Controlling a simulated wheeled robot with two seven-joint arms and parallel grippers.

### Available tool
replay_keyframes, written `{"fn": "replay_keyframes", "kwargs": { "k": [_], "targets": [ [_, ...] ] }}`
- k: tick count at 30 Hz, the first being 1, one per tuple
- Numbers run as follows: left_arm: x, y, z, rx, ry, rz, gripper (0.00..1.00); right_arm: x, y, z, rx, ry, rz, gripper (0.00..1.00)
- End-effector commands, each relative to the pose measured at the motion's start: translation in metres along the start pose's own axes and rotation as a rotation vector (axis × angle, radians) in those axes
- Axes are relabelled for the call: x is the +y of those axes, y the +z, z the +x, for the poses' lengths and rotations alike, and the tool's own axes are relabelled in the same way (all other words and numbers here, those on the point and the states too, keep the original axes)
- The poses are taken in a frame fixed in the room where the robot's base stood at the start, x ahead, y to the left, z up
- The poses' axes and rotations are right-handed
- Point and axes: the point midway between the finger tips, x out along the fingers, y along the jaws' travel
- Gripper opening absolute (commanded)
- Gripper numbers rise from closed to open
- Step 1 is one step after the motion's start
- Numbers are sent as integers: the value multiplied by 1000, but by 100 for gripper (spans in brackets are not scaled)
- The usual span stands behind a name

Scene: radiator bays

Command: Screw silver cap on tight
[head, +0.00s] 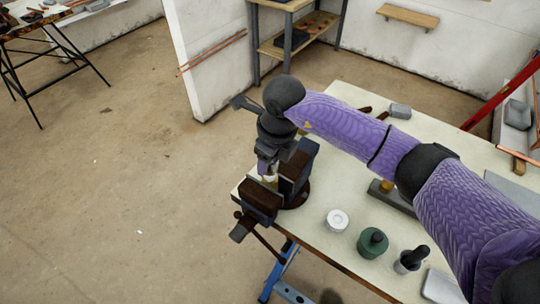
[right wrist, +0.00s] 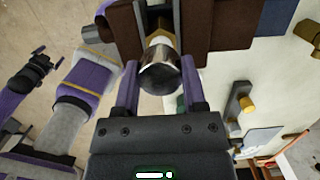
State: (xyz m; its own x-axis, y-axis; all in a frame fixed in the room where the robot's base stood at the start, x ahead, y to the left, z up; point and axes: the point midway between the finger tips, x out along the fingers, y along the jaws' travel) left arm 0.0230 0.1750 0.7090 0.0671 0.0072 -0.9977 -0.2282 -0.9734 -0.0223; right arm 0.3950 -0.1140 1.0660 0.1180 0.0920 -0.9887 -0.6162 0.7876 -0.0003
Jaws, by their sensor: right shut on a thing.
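The silver cap (right wrist: 160,68) shows in the right wrist view, shiny and round, at the end of a brass fitting (right wrist: 158,38). The fitting sits between the jaws of a dark vise (head: 262,200) at the table's near left corner. My right gripper (head: 266,168) reaches down to the vise from above. In the right wrist view its two purple fingers (right wrist: 160,80) are on either side of the cap, shut on it. In the head view the gripper mostly hides the cap. Part of my left arm shows small at the left of the right wrist view; its finger state is unclear.
The table holds a white round roll (head: 337,220), a green container (head: 372,243), a grey cup with a dark handle (head: 411,259) and a grey block with a brass end (head: 391,198). Open floor lies left of the vise. A shelf (head: 300,30) stands behind.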

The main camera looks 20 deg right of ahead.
Motion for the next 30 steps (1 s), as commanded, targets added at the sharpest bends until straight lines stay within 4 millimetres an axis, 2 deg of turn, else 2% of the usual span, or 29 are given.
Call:
{"fn": "replay_keyframes", "kwargs": {
  "k": [17, 30],
  "targets": [
    [-8, 3, 10, -5, -12, 5, 100, 0, -2, 12, 1, 0, 1, 0],
    [-4, 3, 14, -5, -6, 3, 100, 0, -3, 18, 0, 0, 1, 0]
  ]
}}
